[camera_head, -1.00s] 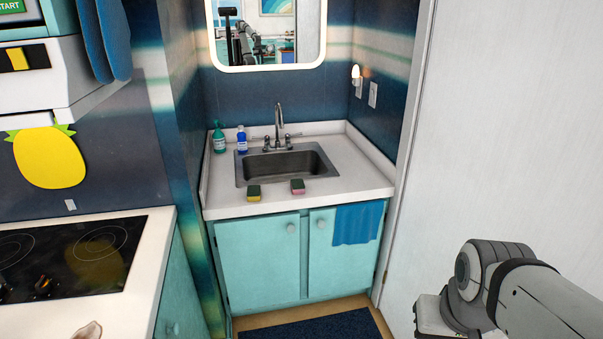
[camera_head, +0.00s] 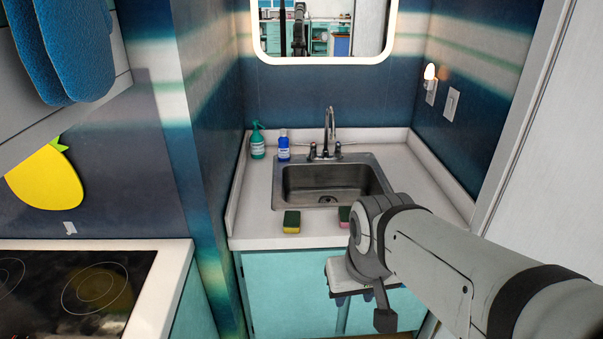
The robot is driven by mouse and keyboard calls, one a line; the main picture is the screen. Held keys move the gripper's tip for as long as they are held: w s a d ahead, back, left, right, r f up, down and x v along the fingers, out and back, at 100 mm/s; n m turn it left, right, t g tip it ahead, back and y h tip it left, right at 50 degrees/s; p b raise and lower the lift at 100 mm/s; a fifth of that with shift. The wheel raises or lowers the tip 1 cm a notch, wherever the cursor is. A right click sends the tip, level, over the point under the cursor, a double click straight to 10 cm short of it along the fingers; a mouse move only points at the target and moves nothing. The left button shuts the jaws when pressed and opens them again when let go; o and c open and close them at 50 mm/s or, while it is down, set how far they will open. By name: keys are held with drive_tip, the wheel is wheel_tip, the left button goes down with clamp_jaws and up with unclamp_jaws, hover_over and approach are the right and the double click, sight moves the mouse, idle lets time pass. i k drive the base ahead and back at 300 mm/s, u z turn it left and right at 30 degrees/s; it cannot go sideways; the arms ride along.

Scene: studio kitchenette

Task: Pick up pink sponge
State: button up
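The pink sponge (camera_head: 345,213), with a dark top, lies on the front rim of the white sink counter (camera_head: 256,231). My arm partly hides its right side. My gripper (camera_head: 364,308) hangs in front of the counter, over the cabinet doors, nearer to me and lower in the picture than the sponge. It is apart from the sponge. One dark fingertip shows clearly, but the other finger is mostly hidden, so its opening cannot be read. I see nothing held in it.
A yellow sponge (camera_head: 291,221) with a green top lies left of the pink one. Behind are the sink basin (camera_head: 328,183), faucet (camera_head: 329,135), green bottle (camera_head: 257,142) and blue bottle (camera_head: 284,145). A stove (camera_head: 70,290) is at left, a white door (camera_head: 565,150) at right.

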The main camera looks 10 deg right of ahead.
sight(344, 212)
drive_tip(key=z, duration=0.4)
drive_tip(key=i, duration=1.1)
drive_tip(key=z, duration=0.85)
